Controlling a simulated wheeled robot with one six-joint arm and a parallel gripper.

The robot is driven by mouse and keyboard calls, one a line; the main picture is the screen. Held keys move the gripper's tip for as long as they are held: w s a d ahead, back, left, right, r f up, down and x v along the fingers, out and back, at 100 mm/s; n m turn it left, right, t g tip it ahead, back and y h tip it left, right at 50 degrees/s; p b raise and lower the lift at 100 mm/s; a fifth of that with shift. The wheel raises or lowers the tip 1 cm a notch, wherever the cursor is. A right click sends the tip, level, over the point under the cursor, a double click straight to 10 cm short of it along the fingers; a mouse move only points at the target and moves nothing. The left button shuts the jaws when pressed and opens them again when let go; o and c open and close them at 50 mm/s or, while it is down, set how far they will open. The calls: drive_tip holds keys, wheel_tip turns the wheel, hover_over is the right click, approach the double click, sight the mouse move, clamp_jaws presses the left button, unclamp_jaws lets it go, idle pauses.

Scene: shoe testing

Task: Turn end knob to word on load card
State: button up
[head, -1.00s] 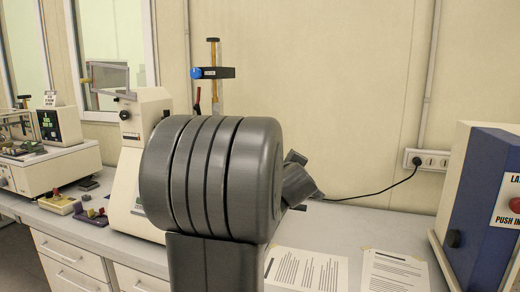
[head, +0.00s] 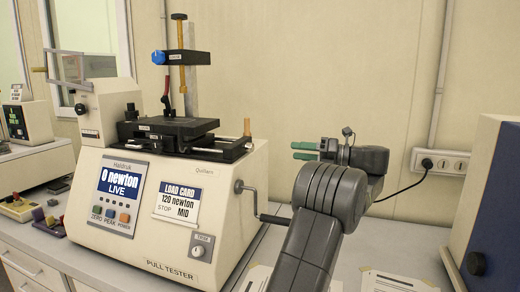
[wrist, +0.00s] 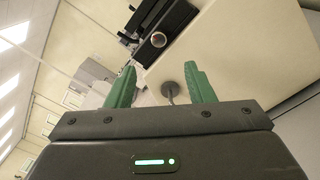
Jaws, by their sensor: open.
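The pull tester (head: 165,262) stands on the bench with a readout (head: 120,186) showing "0 newton LIVE". Its load card (head: 178,203) reads "LOAD CARD 120 newton MID". A small front knob (head: 198,251) sits under a label too small to read. At the right end of the black slide is a dark fitting (head: 248,145); the wrist view shows a round knob face (wrist: 158,40) there. Which one is the end knob, and its setting, I cannot tell. My gripper (head: 304,151) has green fingers, open and empty, right of the tester and apart from it.
A crank (head: 262,212) juts from the tester's right side, below my gripper; its round hub (wrist: 171,89) shows between the fingers in the wrist view. A blue-fronted box (head: 492,210) stands at right. Paper sheets (head: 395,282) lie on the bench.

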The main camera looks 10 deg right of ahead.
sight(253, 148)
drive_tip(key=p+x, duration=0.2)
drive_tip(key=x, duration=1)
drive_tip(key=shift+s+a+p, duration=0.15)
drive_tip(key=shift+a+p, duration=0.1)
drive_tip(key=shift+p, duration=0.15)
drive_tip(key=shift+w+a, duration=0.45)
drive_tip(key=shift+a, duration=0.15)
drive_tip(key=shift+c, duration=0.2)
drive_tip(key=c, duration=0.9)
